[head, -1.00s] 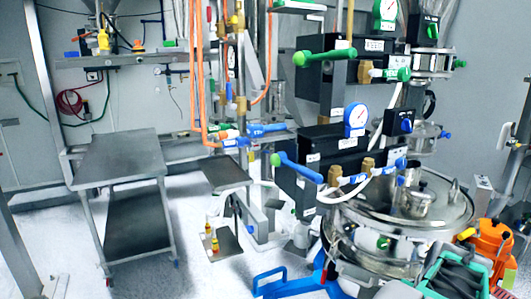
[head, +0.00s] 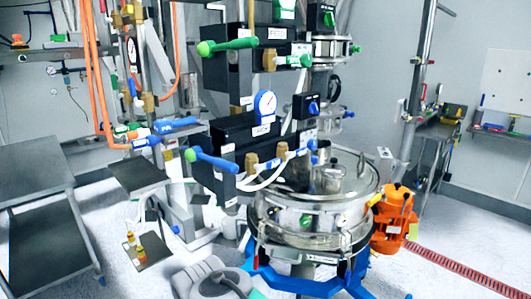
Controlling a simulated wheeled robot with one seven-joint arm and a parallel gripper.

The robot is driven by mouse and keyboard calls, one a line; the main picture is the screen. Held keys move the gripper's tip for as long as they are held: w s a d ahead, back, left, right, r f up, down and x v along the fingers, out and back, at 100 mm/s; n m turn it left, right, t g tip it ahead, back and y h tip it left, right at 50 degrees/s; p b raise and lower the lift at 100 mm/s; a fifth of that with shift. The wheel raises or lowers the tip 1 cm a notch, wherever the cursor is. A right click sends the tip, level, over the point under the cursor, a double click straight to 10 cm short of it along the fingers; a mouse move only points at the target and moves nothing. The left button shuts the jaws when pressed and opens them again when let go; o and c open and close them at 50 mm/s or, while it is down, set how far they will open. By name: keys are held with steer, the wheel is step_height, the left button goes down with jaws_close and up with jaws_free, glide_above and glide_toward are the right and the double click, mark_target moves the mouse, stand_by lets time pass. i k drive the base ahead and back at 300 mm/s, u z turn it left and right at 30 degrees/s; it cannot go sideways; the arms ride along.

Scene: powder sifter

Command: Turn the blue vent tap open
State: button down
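Several blue handles show in the head view, and I cannot read which is marked as the vent tap. A long blue lever (head: 215,162) with a green end knob sticks out left from the lower black valve block. A small blue knob (head: 313,107) sits on a black box beside the blue-rimmed gauge (head: 265,103). Two blue taps, an upper one (head: 176,125) and a lower one (head: 146,142), lie on the pipes left of the block. My gripper's fingers do not show; only a grey rounded part, likely of my arm, is at the bottom edge.
A round steel sifter (head: 315,215) on a blue stand is below the valve blocks, with an orange motor (head: 394,218) at its right. A green-handled valve block (head: 255,70) is above. A metal table (head: 32,172) is at left. Pale floor is open at lower right.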

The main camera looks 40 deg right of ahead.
mark_target(299, 152)
steer(key=z, duration=0.7)
steer(key=k, duration=0.2)
steer(key=z, duration=1.6)
steer(key=i, duration=0.75)
steer(key=u, duration=2.4)
